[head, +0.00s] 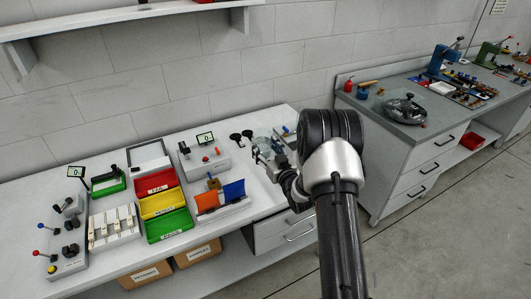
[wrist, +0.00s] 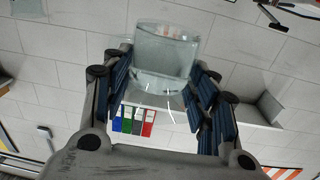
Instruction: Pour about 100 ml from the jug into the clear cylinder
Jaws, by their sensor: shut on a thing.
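My gripper (wrist: 162,78) is shut on a clear glass vessel with liquid in it, apparently the jug (wrist: 165,52); a finger lies on either side of it. In the head view my gripper (head: 268,158) is over the right end of the left bench, and the jug (head: 262,145) shows small and partly hidden by the fingers. No handle or spout of the jug can be made out. I cannot pick out the clear cylinder; my arm covers part of the bench's right end.
The left bench (head: 133,262) carries red, yellow and green bins (head: 163,204), an orange and blue holder (head: 221,198), a grey device with a display (head: 205,156) and a lever box (head: 68,245). A second bench (head: 400,135) with a round metal fixture (head: 405,110) stands to the right.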

